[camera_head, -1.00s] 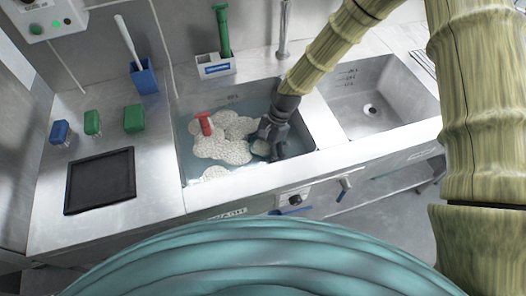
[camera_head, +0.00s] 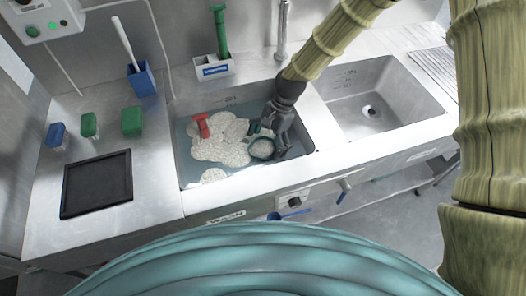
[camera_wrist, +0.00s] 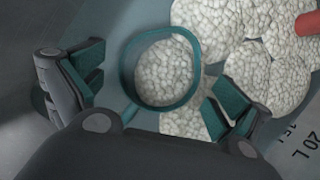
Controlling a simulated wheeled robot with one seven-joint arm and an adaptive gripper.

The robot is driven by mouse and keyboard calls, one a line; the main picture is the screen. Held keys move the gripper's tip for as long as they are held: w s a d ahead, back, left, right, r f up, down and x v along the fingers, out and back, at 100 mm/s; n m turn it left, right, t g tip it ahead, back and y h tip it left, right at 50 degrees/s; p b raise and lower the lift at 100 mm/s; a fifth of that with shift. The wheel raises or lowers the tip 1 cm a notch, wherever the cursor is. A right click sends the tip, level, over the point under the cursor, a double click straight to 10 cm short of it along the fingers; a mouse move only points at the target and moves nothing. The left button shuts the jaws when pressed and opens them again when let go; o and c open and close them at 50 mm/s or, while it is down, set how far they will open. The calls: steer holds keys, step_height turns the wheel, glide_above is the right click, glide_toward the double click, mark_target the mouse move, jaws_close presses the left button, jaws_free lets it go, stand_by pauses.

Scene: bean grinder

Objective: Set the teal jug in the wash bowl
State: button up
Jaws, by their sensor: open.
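The teal jug (camera_head: 262,149) is in the left basin, the wash bowl (camera_head: 222,182), which holds water and white foam. In the wrist view the jug (camera_wrist: 197,75) shows as a round teal rim with foam-like white inside it. A short teal part extends from its rim toward my gripper. I cannot tell how deep it sits or whether it is fully upright. My gripper (camera_head: 272,137) is open just above and beside the jug, at the basin's right side. In the wrist view, the fingers of my gripper (camera_wrist: 158,88) are spread on either side of the rim, with nothing clamped between them.
A red-handled item (camera_head: 202,126) lies in the foam. The right basin (camera_head: 345,118) is empty. A tap (camera_head: 282,30) stands behind the bowl.

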steer(key=b+v, duration=0.1)
steer(key=v, duration=0.6)
